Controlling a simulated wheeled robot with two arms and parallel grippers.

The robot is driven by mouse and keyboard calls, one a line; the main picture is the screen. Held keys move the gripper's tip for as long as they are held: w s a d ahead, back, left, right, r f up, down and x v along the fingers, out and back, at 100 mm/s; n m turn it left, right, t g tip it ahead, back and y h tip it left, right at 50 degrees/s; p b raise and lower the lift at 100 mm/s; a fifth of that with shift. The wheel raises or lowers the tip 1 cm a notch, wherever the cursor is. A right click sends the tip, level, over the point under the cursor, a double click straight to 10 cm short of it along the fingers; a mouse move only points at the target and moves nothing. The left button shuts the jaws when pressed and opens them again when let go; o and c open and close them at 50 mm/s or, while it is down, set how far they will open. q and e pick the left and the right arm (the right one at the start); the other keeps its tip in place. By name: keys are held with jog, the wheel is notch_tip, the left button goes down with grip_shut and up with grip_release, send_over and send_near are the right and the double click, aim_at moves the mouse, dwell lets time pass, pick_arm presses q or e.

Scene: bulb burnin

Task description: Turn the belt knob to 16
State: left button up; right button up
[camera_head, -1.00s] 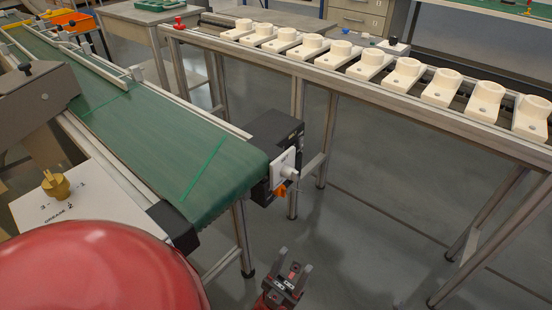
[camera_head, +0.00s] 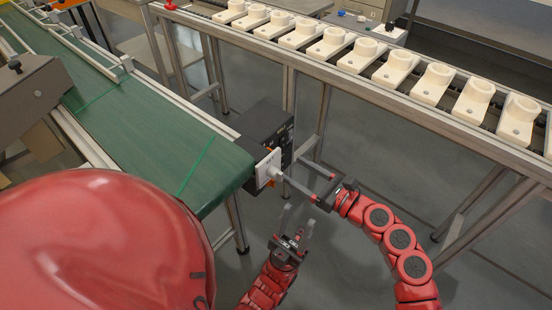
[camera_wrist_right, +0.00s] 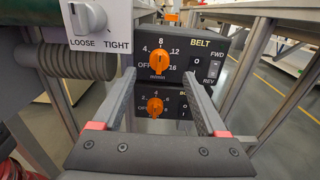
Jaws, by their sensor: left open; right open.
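The orange belt knob (camera_wrist_right: 160,65) is on a black panel marked BELT (camera_wrist_right: 200,43), with OFF, 4, 8, 12 and 16 around it. Its pointer stands near upright, close to the 8. My right gripper (camera_wrist_right: 160,76) is open, with a finger to each side below the knob, apart from it. In the head view my right gripper (camera_head: 294,170) is beside the black control box (camera_head: 264,124) at the belt's end; the knob's face is hidden there. My left gripper (camera_head: 298,214) is open and empty, lower, over the floor.
A second orange knob (camera_wrist_right: 155,107) sits just below, between the fingers. A white LOOSE/TIGHT panel (camera_wrist_right: 97,24) with a grey-white knob is at upper left. A FWD/REV switch (camera_wrist_right: 214,68) is on the right. The green conveyor (camera_head: 150,150) and a rack of white holders (camera_head: 383,72) flank the box.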

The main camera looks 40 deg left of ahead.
jog(key=a, duration=0.7)
jog(key=shift+w+b, duration=0.3)
jog(key=shift+b, duration=0.05)
jog(key=shift+a, duration=0.1)
grip_shut()
